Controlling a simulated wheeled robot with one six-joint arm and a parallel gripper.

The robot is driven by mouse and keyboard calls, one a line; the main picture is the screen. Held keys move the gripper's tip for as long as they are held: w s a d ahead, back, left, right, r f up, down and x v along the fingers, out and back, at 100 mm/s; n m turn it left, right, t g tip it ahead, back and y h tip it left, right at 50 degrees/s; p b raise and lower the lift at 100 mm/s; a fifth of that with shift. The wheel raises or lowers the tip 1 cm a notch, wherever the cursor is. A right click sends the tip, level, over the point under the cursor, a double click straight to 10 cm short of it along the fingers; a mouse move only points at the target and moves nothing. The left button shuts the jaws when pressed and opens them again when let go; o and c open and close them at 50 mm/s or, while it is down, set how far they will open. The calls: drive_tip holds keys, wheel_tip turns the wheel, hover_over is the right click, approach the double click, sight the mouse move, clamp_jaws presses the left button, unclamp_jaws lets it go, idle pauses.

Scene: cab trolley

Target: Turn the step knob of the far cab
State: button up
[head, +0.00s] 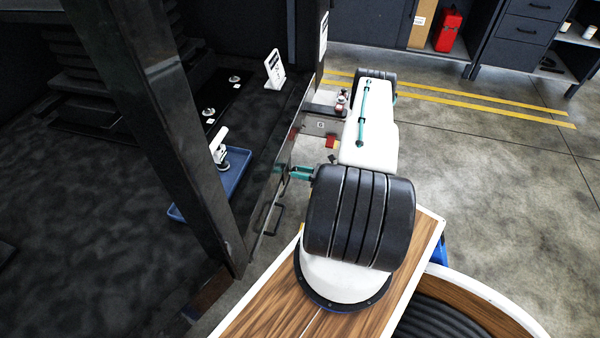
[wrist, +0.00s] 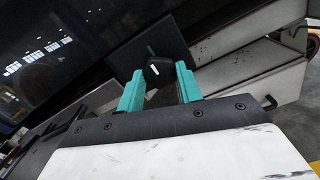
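In the wrist view a black knob (wrist: 158,71) with a white pointer mark sits on a dark square plate (wrist: 131,52). A short green line shows on the plate just above it. My gripper (wrist: 160,76) has its two teal fingers apart, with their tips at the left and right sides of the knob. I cannot tell whether they touch it. In the head view my gripper (head: 291,173) reaches left to the front panel of a dark cabinet (head: 262,215). The knob is hidden there, so I cannot tell from it which cab this is.
A dark upright post (head: 165,110) stands left of my arm. A blue tray (head: 232,180) with a white item lies behind the panel. A red block (head: 331,142) is near my arm. Open floor (head: 480,160) with yellow lines lies to the right.

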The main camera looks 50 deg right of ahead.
drive_tip(key=c, duration=0.4)
drive_tip(key=shift+o, duration=0.2)
drive_tip(key=shift+n, duration=14.8)
